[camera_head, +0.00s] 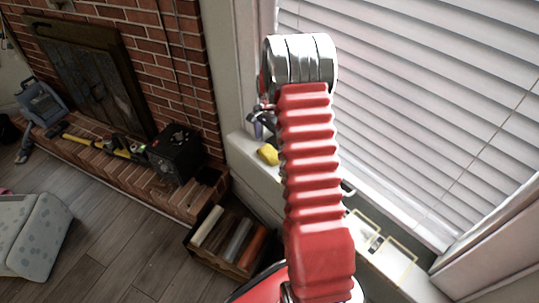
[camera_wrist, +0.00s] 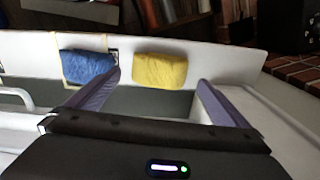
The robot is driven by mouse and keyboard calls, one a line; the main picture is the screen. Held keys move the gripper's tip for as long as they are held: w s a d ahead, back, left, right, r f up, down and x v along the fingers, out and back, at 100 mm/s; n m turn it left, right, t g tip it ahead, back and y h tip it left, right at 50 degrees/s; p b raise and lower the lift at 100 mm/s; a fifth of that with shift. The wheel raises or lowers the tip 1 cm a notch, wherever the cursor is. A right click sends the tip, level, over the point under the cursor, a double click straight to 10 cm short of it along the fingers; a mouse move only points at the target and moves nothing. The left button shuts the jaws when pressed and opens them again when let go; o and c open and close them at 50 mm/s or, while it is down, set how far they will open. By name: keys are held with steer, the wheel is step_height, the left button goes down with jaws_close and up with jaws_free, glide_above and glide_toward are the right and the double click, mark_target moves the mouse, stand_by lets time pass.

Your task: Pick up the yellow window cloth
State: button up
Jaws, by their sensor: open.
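The yellow window cloth (camera_head: 267,154) lies folded on the white window sill, just left of my red arm in the head view. In the wrist view the yellow cloth (camera_wrist: 159,71) shows beyond and between the two purple fingers of my gripper (camera_wrist: 159,80). The fingers are spread wide, with nothing between them. The gap between fingers and cloth is hard to judge. In the head view my gripper (camera_head: 262,122) is mostly hidden behind the arm; a purple part shows above the cloth.
A blue cloth (camera_wrist: 87,67) lies left of the yellow one in the wrist view, close to the left finger. Blinds (camera_head: 420,100) hang behind the sill (camera_head: 241,147). A crate of rolls (camera_head: 188,243) stands on the floor below, and a black box (camera_head: 175,153) on the brick hearth.

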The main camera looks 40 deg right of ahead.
mark_target(269, 151)
steer(key=shift+f, duration=1.85)
steer(key=shift+c, duration=0.5)
steer(key=c, duration=0.9)
